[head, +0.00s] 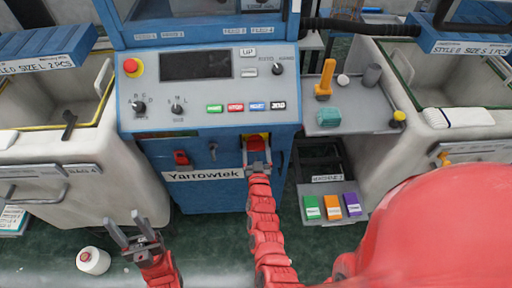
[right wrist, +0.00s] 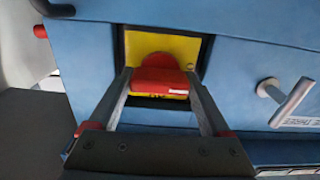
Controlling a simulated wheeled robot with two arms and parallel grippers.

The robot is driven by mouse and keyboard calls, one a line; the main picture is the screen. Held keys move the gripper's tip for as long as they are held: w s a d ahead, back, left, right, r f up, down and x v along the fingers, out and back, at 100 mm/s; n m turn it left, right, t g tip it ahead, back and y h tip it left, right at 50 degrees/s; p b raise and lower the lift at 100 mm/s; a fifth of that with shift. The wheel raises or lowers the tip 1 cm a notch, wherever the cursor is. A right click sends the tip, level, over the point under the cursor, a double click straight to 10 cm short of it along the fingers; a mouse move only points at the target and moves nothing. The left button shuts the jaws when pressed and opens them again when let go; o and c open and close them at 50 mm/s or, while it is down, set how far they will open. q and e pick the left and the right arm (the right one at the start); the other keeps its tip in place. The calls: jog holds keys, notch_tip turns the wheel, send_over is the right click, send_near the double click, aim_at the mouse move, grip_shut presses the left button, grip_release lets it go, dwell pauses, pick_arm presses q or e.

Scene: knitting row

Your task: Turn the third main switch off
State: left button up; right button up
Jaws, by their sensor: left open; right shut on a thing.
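A red main switch handle (right wrist: 161,73) sits on a yellow plate (right wrist: 185,46) in the front of the blue Yarrowtek machine (head: 190,190). My right gripper (right wrist: 160,82) is shut on the handle, with one finger on each side of it. In the head view the switch (head: 257,143) is partly hidden by my right gripper (head: 258,156). The handle looks level across the plate, but I cannot read its marks. My left gripper (head: 122,218) is open and empty, low at the front left.
A control panel (head: 205,90) with knobs and coloured buttons lies above the switch. A red part (head: 182,157) and a small metal handle (head: 213,150) are on the front to its left. A white spool (head: 93,260) lies on the floor. Bins flank the machine.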

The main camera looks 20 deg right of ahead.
dwell(0.3)
jog(key=o, duration=1.2)
jog(key=shift+c, duration=0.2)
jog(key=shift+s, duration=0.1)
jog(key=shift+s+a, duration=0.15)
jog(key=shift+s, duration=0.15)
jog(key=p+v, duration=0.3)
jog(key=v, duration=1.3)
jog(key=shift+s+p, duration=0.25)
jog(key=shift+p, duration=0.1)
